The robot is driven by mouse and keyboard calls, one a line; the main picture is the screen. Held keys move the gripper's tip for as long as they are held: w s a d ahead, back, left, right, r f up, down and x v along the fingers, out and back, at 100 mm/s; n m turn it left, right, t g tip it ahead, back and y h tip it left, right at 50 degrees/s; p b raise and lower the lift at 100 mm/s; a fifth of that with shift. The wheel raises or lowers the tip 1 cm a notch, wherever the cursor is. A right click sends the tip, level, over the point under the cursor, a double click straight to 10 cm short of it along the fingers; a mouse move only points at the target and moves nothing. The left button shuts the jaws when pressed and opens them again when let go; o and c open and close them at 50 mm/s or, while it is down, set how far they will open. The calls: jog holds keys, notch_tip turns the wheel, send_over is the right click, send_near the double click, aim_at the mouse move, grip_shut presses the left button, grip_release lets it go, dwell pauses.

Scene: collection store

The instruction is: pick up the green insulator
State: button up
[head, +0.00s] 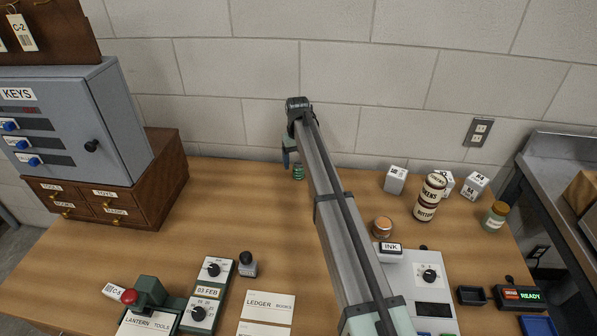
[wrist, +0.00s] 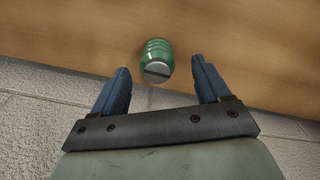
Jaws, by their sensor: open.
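The green insulator (head: 298,173) stands on the wooden table near its back edge by the wall. It is small, ribbed and green. In the wrist view the insulator (wrist: 157,58) shows a grey top with a dark slot. It lies just beyond the fingertips, roughly centred between them. My gripper (wrist: 162,78) is open with its two blue fingers apart and nothing between them. In the head view my gripper (head: 290,158) hangs just above and left of the insulator, partly hidden by my arm.
A brown drawer chest (head: 137,187) with a grey key cabinet (head: 75,130) stands at left. Jars (head: 428,197) and white blocks (head: 396,180) stand at right. A ledger (head: 266,308), dial boxes (head: 212,270) and a stamp (head: 247,264) lie in front. The wall (head: 250,70) is close behind.

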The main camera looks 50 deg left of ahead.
aim_at(299, 164)
notch_tip(299, 164, down, 4)
jog(key=shift+w+f, duration=0.15)
jog(key=shift+f, duration=0.05)
jog(key=c, duration=1.2)
